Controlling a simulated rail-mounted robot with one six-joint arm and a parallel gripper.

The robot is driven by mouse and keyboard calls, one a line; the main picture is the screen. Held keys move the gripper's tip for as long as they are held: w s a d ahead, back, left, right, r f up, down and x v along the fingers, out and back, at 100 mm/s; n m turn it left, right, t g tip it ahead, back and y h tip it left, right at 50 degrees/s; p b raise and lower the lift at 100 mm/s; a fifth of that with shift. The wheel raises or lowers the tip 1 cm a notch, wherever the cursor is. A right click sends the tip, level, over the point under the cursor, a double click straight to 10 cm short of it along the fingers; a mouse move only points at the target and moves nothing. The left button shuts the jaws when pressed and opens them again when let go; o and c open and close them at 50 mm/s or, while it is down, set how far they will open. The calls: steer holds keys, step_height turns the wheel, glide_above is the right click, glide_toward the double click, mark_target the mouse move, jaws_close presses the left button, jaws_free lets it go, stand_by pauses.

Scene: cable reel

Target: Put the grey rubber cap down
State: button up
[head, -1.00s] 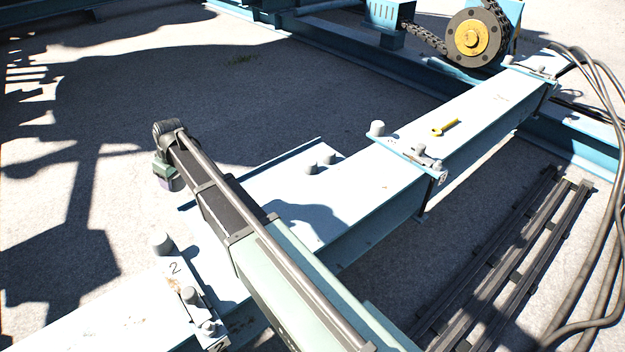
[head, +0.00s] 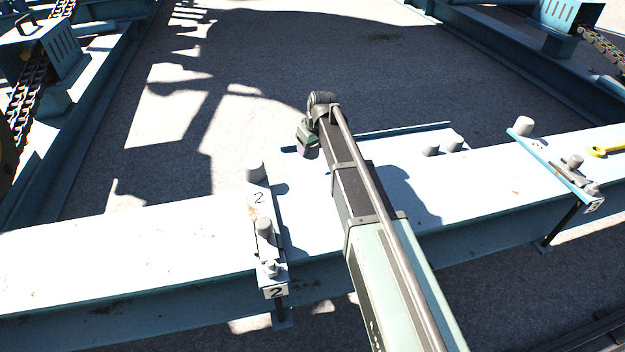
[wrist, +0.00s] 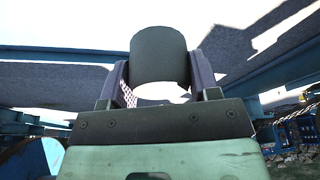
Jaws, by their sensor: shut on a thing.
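My gripper (wrist: 160,88) is shut on the grey rubber cap (wrist: 160,55), a dark grey cylinder. The cap sits between the two purple-grey fingers in the wrist view. The cap cannot be made out in the head view.
A bracket marked 2 (head: 262,210) with grey posts crosses the beam (head: 130,245) on the left. Another bracket (head: 550,165) with a grey post (head: 524,126) stands on the right, near a yellow tool (head: 605,151). The beam between the brackets is partly bare.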

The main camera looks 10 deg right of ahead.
mark_target(309, 168)
step_height(309, 168, down, 7)
steer(key=b, duration=0.5)
steer(key=shift+r+p, duration=0.3)
steer(key=shift+r, duration=0.05)
steer(key=shift+f, duration=0.25)
steer(key=o, duration=0.9)
steer(key=shift+r, duration=0.1)
steer(key=p+v, duration=0.4)
steer(key=shift+s+r, duration=0.1)
steer(key=shift+r, duration=0.25)
steer(key=shift+f, duration=0.2)
